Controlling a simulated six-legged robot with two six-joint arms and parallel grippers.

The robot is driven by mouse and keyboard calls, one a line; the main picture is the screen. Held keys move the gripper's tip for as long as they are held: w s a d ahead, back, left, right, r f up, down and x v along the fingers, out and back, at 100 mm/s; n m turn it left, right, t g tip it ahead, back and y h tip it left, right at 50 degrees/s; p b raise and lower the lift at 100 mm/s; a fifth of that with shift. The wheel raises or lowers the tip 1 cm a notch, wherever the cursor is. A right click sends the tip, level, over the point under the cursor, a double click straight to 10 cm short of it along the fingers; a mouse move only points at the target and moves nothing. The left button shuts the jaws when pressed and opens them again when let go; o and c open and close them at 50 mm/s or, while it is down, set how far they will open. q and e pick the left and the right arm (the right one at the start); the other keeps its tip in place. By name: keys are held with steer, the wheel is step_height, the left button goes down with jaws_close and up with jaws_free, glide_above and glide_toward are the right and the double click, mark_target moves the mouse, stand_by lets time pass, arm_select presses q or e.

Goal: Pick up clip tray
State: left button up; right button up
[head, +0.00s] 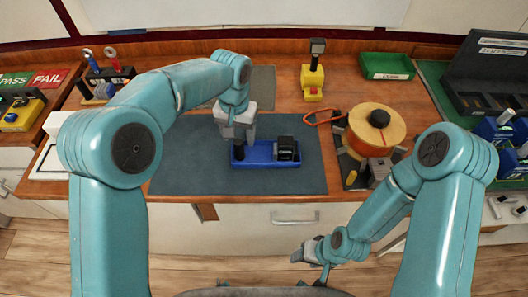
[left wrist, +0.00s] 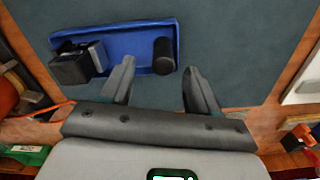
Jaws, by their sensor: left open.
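A blue tray (head: 268,163) lies on the dark grey mat, with an upright black post (head: 239,153) at its left end and a black block (head: 286,149) in its right part. My left gripper (head: 238,136) is right over the post end, pointing down. In the left wrist view the blue tray (left wrist: 125,40) lies beyond my open, empty fingers (left wrist: 159,68). The black post (left wrist: 163,56) shows between and just ahead of the fingertips, with no contact visible. My right gripper (head: 303,252) hangs low in front of the bench; its jaws are too small to read.
An orange spool (head: 376,130) stands right of the mat, with a yellow-and-black tool (head: 313,75) behind. A green bin (head: 387,66) with an unreadable label sits at the back right. The grey mat (head: 190,170) is bare left of the tray.

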mark_target(239, 140)
arm_select(q)
steer(key=f, duration=0.3)
steer(key=f+p, duration=0.1)
steer(key=shift+w+a+f, duration=0.2)
steer(key=shift+w+a, duration=0.05)
steer(key=shift+w, duration=0.15)
steer(key=shift+f, duration=0.2)
steer(key=shift+s+d, duration=0.1)
steer(key=shift+d, duration=0.05)
steer(key=shift+f, duration=0.1)
jaws_close()
steer(key=shift+r, duration=0.25)
